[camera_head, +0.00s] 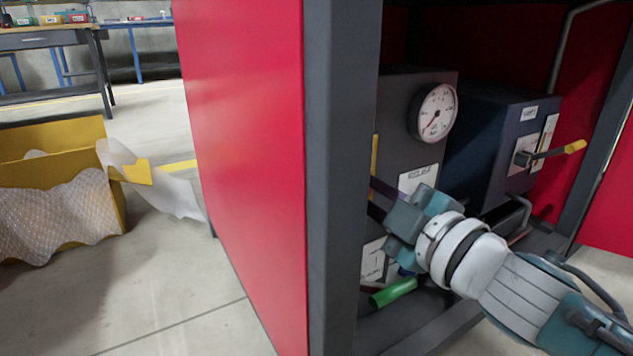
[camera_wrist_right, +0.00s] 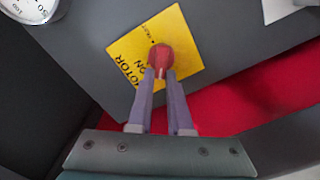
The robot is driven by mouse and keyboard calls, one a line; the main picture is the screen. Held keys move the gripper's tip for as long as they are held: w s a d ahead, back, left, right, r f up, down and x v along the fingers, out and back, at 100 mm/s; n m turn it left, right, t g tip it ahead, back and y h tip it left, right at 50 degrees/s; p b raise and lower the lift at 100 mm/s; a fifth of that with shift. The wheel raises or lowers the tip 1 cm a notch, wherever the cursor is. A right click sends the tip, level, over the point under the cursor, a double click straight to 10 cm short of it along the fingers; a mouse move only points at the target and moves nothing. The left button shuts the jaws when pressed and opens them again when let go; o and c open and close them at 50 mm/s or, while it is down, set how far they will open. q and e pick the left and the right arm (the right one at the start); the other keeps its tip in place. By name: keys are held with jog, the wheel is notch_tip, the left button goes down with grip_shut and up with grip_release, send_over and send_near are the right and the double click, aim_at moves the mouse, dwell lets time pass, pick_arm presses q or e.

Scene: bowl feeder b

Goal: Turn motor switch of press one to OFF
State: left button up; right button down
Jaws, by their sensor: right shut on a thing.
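The red motor switch knob (camera_wrist_right: 161,57) sits on a yellow plate (camera_wrist_right: 188,48) lettered "MOTOR" and "ON" in the right wrist view. My right gripper (camera_wrist_right: 161,76) is shut on the red knob, with its purple fingers on either side of it. In the head view my right gripper (camera_head: 374,198) reaches into the red cabinet from the right, at the left side of the dark press housing (camera_head: 393,115). There the knob is hidden, and only a yellow edge of the plate (camera_head: 374,155) shows. My left gripper is not in view.
A round gauge (camera_head: 437,112) sits above my right gripper. A grey cabinet post (camera_head: 340,150) stands just left of it. A yellow-tipped lever (camera_head: 573,147) is on the blue box (camera_head: 500,150) at right. A green handle (camera_head: 394,292) lies below.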

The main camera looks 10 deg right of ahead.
jog(key=shift+a+f+n+b, duration=0.15)
jog(key=shift+n+b, duration=0.15)
jog(key=shift+n, duration=0.85)
jog(key=shift+d+f+n+b, duration=0.1)
jog(key=shift+f+n+b, duration=0.2)
jog(key=shift+n, duration=0.9)
jog(key=shift+a+f+n+b, duration=0.1)
jog(key=shift+n+b, duration=0.25)
jog(key=shift+n, duration=0.8)
jog(key=c, duration=0.8)
grip_release()
jog(key=shift+c, duration=0.2)
